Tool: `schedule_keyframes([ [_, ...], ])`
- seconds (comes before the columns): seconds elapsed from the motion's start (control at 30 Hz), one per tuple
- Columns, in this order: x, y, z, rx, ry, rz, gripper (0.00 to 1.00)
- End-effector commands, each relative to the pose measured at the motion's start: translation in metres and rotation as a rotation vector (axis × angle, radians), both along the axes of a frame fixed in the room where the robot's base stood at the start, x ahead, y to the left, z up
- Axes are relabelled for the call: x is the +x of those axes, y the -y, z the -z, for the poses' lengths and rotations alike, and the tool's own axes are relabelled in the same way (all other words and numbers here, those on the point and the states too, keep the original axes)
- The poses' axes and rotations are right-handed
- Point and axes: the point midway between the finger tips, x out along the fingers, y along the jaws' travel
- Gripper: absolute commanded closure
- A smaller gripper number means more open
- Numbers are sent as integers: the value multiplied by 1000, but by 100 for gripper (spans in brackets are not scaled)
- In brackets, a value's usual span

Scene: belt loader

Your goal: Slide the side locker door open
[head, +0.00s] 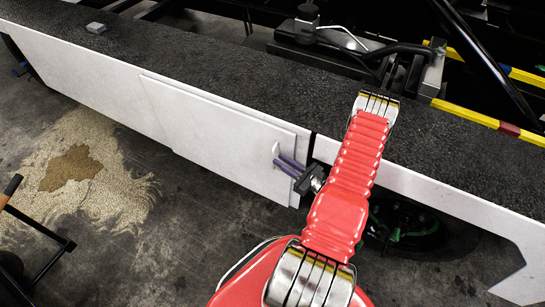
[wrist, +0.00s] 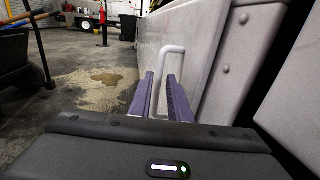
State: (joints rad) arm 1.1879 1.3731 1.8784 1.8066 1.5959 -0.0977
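The side locker door (head: 215,130) is a flat white panel on the white side of the loader. In the wrist view the door (wrist: 205,40) rises on the right. Its pale bar handle (head: 276,151) stands near the door's right end. In the wrist view the handle (wrist: 173,48) stands upright ahead of my gripper. My gripper (head: 285,163) is at the handle, with its two purple fingers apart. In the wrist view my gripper (wrist: 160,74) has one handle leg showing between the fingers, with visible space around it. Contact cannot be told.
A narrow dark gap (head: 311,147) lies just right of the door. The black textured deck (head: 210,60) runs above it. A sandy patch with a brown stain (head: 72,168) lies on the floor at left. A dark cart (wrist: 25,55) stands at left in the wrist view.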

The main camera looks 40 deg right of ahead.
Motion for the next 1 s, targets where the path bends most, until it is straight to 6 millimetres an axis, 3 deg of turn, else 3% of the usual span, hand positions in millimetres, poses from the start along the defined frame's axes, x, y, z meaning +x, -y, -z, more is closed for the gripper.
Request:
schedule_keyframes([
  [0.4, 44, -7, 0, 0, 0, -2, 83],
  [0.77, 47, -7, 0, 0, 0, 0, 83],
  [1.0, 47, -7, 0, 0, 1, 0, 100],
])
